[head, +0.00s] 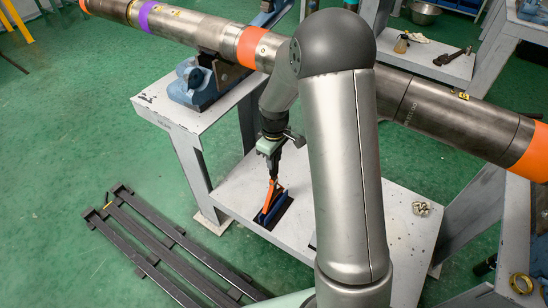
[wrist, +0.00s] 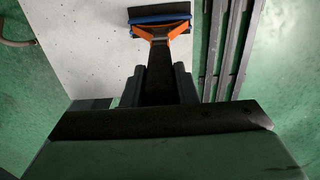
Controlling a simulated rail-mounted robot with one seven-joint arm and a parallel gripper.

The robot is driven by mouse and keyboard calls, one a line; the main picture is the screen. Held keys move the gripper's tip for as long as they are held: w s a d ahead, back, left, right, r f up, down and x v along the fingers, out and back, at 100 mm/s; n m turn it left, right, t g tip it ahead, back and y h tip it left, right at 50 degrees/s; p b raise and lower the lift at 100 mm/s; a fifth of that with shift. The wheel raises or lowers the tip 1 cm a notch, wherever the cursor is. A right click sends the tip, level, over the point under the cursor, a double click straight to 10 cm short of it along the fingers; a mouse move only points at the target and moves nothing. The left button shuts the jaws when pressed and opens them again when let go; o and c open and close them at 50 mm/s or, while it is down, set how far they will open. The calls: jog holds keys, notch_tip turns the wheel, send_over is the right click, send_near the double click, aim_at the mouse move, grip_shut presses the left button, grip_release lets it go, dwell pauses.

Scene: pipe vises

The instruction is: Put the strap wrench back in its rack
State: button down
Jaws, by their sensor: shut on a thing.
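The strap wrench has an orange head (head: 270,192) and a dark handle. My gripper (head: 273,172) points down over the low white table and is shut on the handle. In the wrist view the dark handle (wrist: 160,75) runs from between the fingers (wrist: 157,90) to the orange head. The rack (head: 274,210) is a blue and dark holder on the table. In the head view the orange head is at the rack, its lower end overlapping it. The blue bar (wrist: 160,19) crosses the orange head in the wrist view. I cannot tell how deep the head sits.
A large steel pipe (head: 200,30) with orange bands crosses above the table, behind my arm. A blue vise (head: 196,84) stands on a white stand at left. Dark rails (head: 165,250) lie on the green floor. A small metal item (head: 422,208) lies on the table at right.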

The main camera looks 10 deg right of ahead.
jog(key=shift+f+b, duration=2.05)
jog(key=shift+f, duration=1.1)
dwell(2.1)
jog(key=c, duration=1.1)
grip_release()
jog(key=shift+o, duration=0.2)
notch_tip(320, 180, up, 17)
jog(key=p, duration=0.3)
jog(key=shift+r+p, duration=0.2)
jog(key=shift+p, duration=0.15)
notch_tip(320, 180, up, 9)
jog(key=m+p, duration=0.2)
jog(key=p, duration=0.4)
send_over(274, 171)
jog(key=s, duration=0.4)
jog(key=s+r+m+p, duration=0.3)
jog(key=s+r+p, duration=0.3)
jog(key=s, duration=0.4)
jog(key=s+r+m+p, duration=0.3)
jog(key=s+r+p, duration=0.3)
jog(key=s, duration=0.4)
jog(key=shift+s+a+r, duration=0.25)
jog(key=shift+a+r, duration=0.15)
jog(key=shift+r, duration=0.1)
